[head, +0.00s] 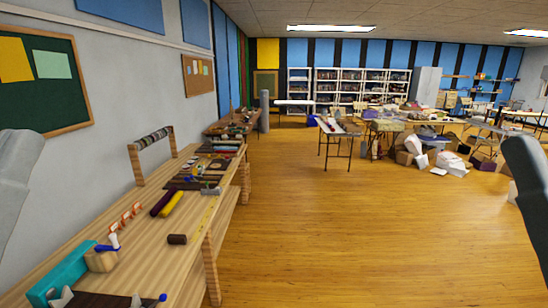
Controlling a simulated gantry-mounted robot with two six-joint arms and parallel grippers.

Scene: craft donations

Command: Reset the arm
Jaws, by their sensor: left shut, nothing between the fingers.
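The task names no object, only my arm. My left arm link (15,180) comes in at the left edge, pale grey. A small grey tip at the bottom left edge looks like my left gripper (61,298). It is shut and empty, low by the near end of the wooden workbench (150,268), mostly cut off by the frame. I cannot tell whether it touches anything. My right arm link (530,185) is dark at the right edge. Its gripper is out of view.
A teal box (60,276), a wooden holder (101,260), a brown roll (177,239) and a yellow roll (171,204) lie on the bench. A wooden rack (137,164) stands farther back. Cluttered tables and boxes are at back right. The floor (350,240) is clear.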

